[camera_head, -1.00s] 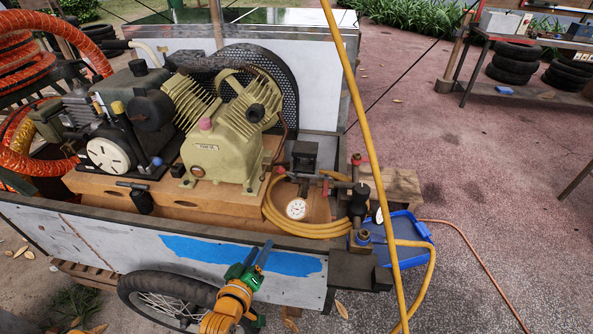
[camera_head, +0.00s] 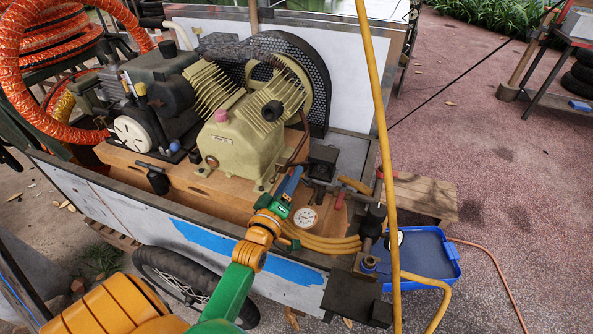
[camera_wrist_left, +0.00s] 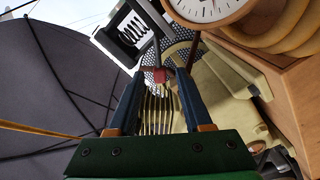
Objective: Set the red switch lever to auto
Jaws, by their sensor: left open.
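The red switch lever's knob (camera_wrist_left: 158,75) shows in the left wrist view at the end of a thin rod by the switch box (camera_wrist_left: 130,30). In the head view the dark switch box (camera_head: 322,160) stands just right of my fingertips, and the knob is hidden behind my gripper. My left gripper (camera_head: 294,178) reaches in over the cart's near side. Its blue fingers are open in the wrist view (camera_wrist_left: 158,88), one on each side of the knob, with gaps visible. Whether the knob lies fully between the tips in depth is unclear. My right gripper is not in view.
A pressure gauge (camera_head: 305,217) and coiled yellow hose (camera_head: 325,243) lie close to my gripper. The compressor (camera_head: 240,145) stands to the left. A yellow pole-like line (camera_head: 377,100) crosses at right, above the blue tray (camera_head: 428,252).

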